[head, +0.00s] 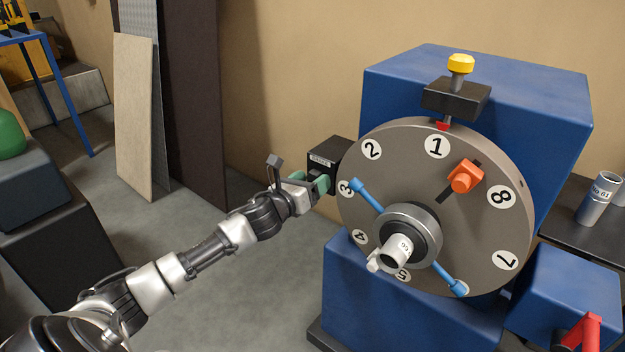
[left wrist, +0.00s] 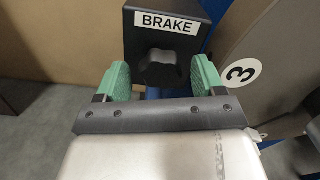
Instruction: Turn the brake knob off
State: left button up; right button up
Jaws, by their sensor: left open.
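The brake knob (left wrist: 165,68) is dark and lobed, on the front of a black box labelled BRAKE (left wrist: 166,22) in the left wrist view. In the head view the black brake box (head: 338,150) sits at the left edge of the numbered disc, and the knob is mostly hidden by my gripper. My left gripper (head: 312,183) is open in front of the box. In the left wrist view its green fingertips (left wrist: 161,78) stand on either side of the knob, with a visible gap at each side. My right gripper is not in view.
A grey numbered disc (head: 430,180) with blue rods and an orange block (head: 463,180) stands right of my gripper, on a blue machine (head: 540,95). A yellow knob (head: 460,64) tops it. A red handle (head: 583,335) is lower right. Open floor (head: 230,300) lies left.

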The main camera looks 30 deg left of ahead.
pick_arm(q)
jog(key=shift+w, duration=0.45)
jog(key=shift+c, duration=0.2)
jog(key=c, duration=0.9)
